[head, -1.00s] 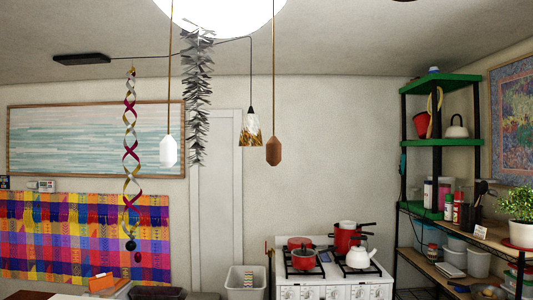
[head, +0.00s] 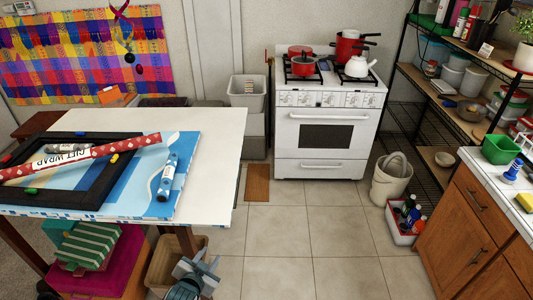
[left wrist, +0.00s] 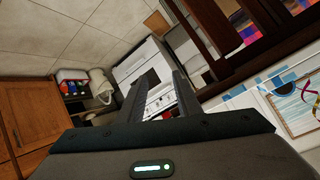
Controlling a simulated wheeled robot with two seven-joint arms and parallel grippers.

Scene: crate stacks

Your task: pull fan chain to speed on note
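My left gripper (head: 198,268) is low at the bottom of the head view, beside the white-topped table. In the left wrist view its two fingers (left wrist: 160,85) stand apart with nothing between them, so it is open and empty. My right gripper is in neither current view. The fan and its hanging pulls are out of the current head view. A small white card (head: 486,49), perhaps the note, stands on the shelf at upper right; its writing is too small to read.
The white-topped table (head: 215,150) holds a gift-wrap roll and a dark frame. A white stove (head: 327,165) with pots stands at the back. A wooden cabinet (head: 475,245) is at right. The tiled floor (head: 315,235) between them is clear.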

